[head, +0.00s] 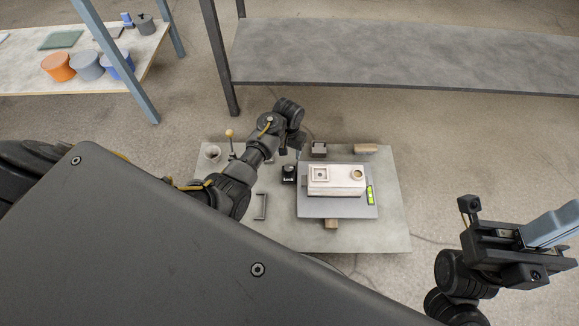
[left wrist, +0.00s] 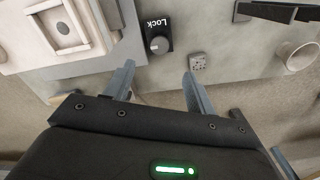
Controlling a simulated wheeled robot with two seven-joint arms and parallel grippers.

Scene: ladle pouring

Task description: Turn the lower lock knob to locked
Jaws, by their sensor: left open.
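A black lock plate (head: 289,173) sits on the grey board, just left of the white box. In the left wrist view the plate reads "Lock", upside down, and carries a round grey lock knob (left wrist: 159,44). Only this one lock shows clearly, and I cannot tell its setting. My left gripper (left wrist: 158,88) is open and empty. Its two fingers are spread, with the knob beyond them and between their lines, not touched. In the head view the left gripper (head: 291,150) is just above the plate, small and partly hidden by my arm. My right gripper (head: 550,228) is at the far right, off the board.
A cup (head: 213,153), a ball-topped lever (head: 230,135) and a dark handle (head: 261,206) stand left. Wooden blocks (head: 366,148) lie around the mat.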

